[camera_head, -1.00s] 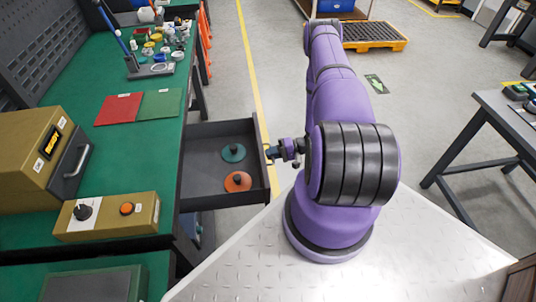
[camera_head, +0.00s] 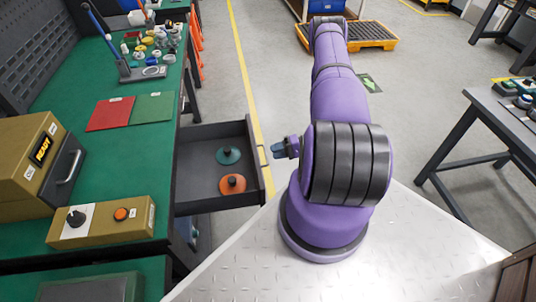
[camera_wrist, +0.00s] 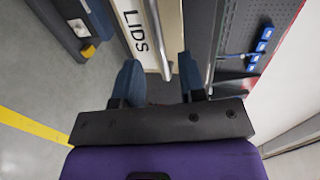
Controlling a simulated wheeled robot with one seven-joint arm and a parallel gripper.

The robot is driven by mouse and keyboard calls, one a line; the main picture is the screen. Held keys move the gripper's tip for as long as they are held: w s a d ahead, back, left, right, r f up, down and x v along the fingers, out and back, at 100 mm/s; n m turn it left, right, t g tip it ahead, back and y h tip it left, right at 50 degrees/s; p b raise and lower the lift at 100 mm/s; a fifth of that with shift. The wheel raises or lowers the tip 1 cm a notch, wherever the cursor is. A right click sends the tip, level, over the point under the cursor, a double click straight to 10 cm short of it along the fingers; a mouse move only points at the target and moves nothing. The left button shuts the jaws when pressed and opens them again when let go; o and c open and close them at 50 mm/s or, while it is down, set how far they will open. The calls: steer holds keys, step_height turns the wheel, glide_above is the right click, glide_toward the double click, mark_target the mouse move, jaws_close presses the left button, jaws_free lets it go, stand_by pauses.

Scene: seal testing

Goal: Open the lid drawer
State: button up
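The lid drawer (camera_head: 259,184) is pulled out from the right side of the green workbench. A green lid (camera_head: 228,155) and an orange lid (camera_head: 232,184) lie inside it. Its handle (camera_head: 264,157) is on the front face, which reads LIDS in the wrist view (camera_wrist: 138,32). My gripper (camera_head: 279,150) is just to the right of the handle, with a small gap showing in the head view. In the wrist view my gripper's fingers (camera_wrist: 160,80) are spread with nothing held between them. The handle bar (camera_wrist: 158,38) lies ahead, in line with the space between them.
The workbench (camera_head: 105,175) carries a tan control box (camera_head: 110,222), a machine reading READY (camera_head: 30,165), red (camera_head: 110,114) and green (camera_head: 153,107) mats and several small parts. Another table (camera_head: 490,120) stands at right. Floor beyond the drawer is clear.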

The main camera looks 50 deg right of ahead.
steer(key=v, duration=0.6)
stand_by(0.5)
